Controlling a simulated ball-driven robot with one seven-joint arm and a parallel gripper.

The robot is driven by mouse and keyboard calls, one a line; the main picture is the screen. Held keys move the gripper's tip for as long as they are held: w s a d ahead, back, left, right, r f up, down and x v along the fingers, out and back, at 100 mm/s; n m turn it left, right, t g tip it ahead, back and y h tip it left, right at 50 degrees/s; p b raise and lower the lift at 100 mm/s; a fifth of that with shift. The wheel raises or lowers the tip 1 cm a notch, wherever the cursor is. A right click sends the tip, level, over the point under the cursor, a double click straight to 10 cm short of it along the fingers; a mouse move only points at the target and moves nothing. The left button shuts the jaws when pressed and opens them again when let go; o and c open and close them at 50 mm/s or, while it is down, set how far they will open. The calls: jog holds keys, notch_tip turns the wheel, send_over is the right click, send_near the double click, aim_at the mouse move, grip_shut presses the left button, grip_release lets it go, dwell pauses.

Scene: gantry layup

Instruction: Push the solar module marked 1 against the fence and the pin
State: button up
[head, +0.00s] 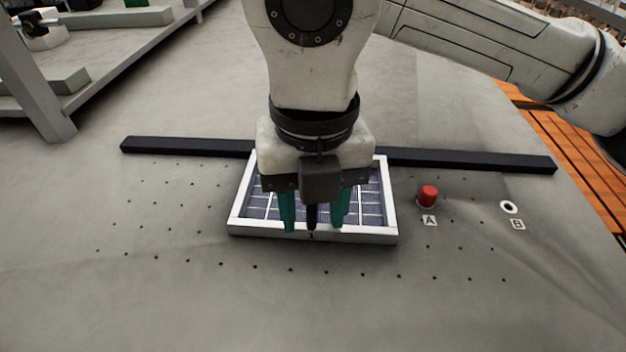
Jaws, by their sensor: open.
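The solar module (370,237) is a blue gridded panel in a white frame, lying flat on the grey table in front of the fence. Its number mark cannot be made out. The fence (470,159) is a long black bar; my wrist hides its middle, and I cannot tell whether the module's back edge touches it. The red pin (428,196) stands at the label A, with a clear gap between it and the module's right side. My gripper (314,228) is open, its green fingers pointing down over the module's near part. Contact with the module cannot be told.
An empty white-ringed hole (509,207) marked B lies right of the pin. Rows of small holes dot the table (330,310), which is clear in front and to the left. A grey rack (95,60) stands at the upper left. Orange slats (560,135) show at the right.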

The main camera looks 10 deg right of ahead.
jog(key=shift+f, duration=0.1)
jog(key=shift+c, duration=0.3)
grip_shut()
jog(key=shift+o, duration=0.5)
grip_release()
